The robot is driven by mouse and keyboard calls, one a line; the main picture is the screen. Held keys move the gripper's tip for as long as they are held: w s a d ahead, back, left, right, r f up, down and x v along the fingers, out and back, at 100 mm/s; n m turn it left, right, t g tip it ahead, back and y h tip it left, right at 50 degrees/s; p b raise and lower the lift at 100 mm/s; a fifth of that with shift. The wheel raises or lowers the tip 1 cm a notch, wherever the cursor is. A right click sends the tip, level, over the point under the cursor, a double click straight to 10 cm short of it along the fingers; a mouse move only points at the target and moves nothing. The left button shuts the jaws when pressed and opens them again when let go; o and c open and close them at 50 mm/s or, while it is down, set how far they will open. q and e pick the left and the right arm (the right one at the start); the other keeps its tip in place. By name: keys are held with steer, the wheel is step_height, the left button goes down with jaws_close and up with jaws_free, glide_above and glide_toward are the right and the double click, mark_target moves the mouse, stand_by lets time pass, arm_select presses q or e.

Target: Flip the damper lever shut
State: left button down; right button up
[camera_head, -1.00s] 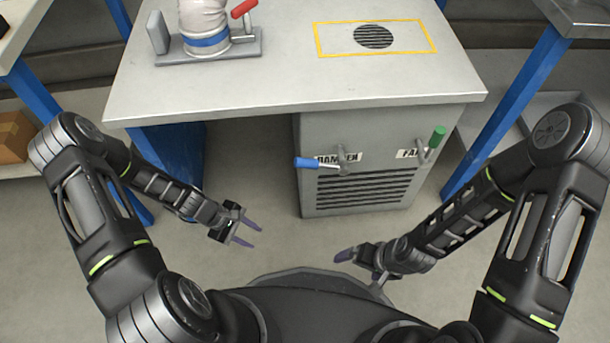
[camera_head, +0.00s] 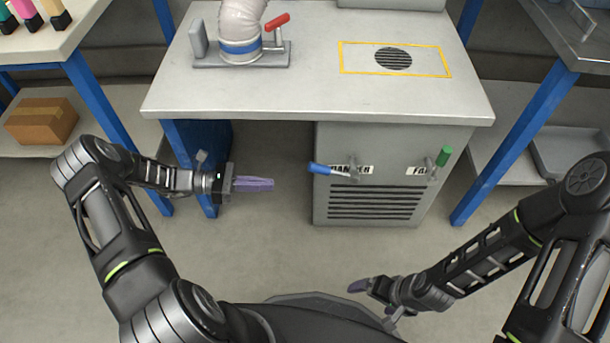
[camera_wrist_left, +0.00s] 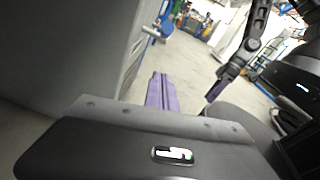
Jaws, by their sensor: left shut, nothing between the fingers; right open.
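The damper lever (camera_head: 322,169) has a blue grip and sticks out to the left from its pivot on the grey cabinet's front, over the label that reads DAMPER. It also shows in the left wrist view (camera_wrist_left: 153,31), above the fingers. My left gripper (camera_head: 272,184) is shut and empty, to the left of the blue grip and a little lower in the picture, apart from it. Its purple fingers (camera_wrist_left: 161,92) lie together in the left wrist view. My right gripper (camera_head: 360,288) is open and empty, low in front of the cabinet.
A green-handled fan lever (camera_head: 444,156) points up on the same cabinet (camera_head: 385,140). The bench top (camera_head: 310,95) overhangs it. A red-handled clamp (camera_head: 277,22) holds a hose on the bench. Blue legs (camera_head: 190,150) stand behind my left forearm. Floor space in front is free.

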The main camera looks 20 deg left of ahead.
arm_select(q)
steer(key=b, duration=0.2)
glide_toward(331, 172)
steer(key=w+d+f, duration=0.1)
steer(key=d+f, duration=0.2)
steer(key=shift+w+d+f, duration=0.1)
steer(key=shift+w+f, duration=0.05)
steer(key=shift+w, duration=0.1)
stand_by(0.3)
